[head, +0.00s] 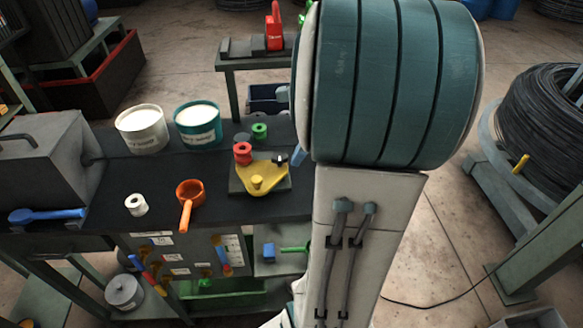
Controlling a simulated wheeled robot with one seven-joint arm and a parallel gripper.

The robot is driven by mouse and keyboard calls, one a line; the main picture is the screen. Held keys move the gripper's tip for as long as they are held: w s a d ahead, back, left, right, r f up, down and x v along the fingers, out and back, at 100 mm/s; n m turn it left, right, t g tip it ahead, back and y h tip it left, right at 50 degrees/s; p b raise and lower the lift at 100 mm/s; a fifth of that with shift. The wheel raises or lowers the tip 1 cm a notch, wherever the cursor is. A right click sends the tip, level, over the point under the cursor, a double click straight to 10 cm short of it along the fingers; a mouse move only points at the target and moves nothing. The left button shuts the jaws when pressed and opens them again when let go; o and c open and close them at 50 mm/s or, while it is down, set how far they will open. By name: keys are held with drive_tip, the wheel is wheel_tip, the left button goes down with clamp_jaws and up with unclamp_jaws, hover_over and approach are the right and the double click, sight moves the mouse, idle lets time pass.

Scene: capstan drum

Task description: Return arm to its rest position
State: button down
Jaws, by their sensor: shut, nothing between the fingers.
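My gripper does not show in the head view. A large teal, grooved, rounded form on a white column stands close to the camera right of centre. I cannot tell whether it belongs to my arm. It hides the right end of the dark workbench (100,192) and whatever lies behind it.
On the bench are a white tub (142,130), a teal tub (198,125), an orange ladle (188,195), a white roll (136,204) and a yellow fixture (259,180). A red tool (274,30) stands on a table behind. A wire coil (545,125) is at right. Some floor (440,240) is clear.

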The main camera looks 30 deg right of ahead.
drive_tip(key=s+a+r+n+h, duration=0.1)
drive_tip(key=s+a+n, duration=0.2)
drive_tip(key=a+n, duration=0.2)
drive_tip(key=s+a+r+n+h, duration=0.1)
drive_tip(key=a+n, duration=0.5)
drive_tip(key=n, duration=0.6)
drive_tip(key=s+a+n+t+h, duration=0.1)
drive_tip(key=s+a+n, duration=0.3)
drive_tip(key=a+n, duration=0.2)
drive_tip(key=n, duration=0.2)
drive_tip(key=shift+s+a+r+n, duration=0.25)
drive_tip(key=shift+s+r+n, duration=0.05)
drive_tip(key=shift+r+n, duration=0.1)
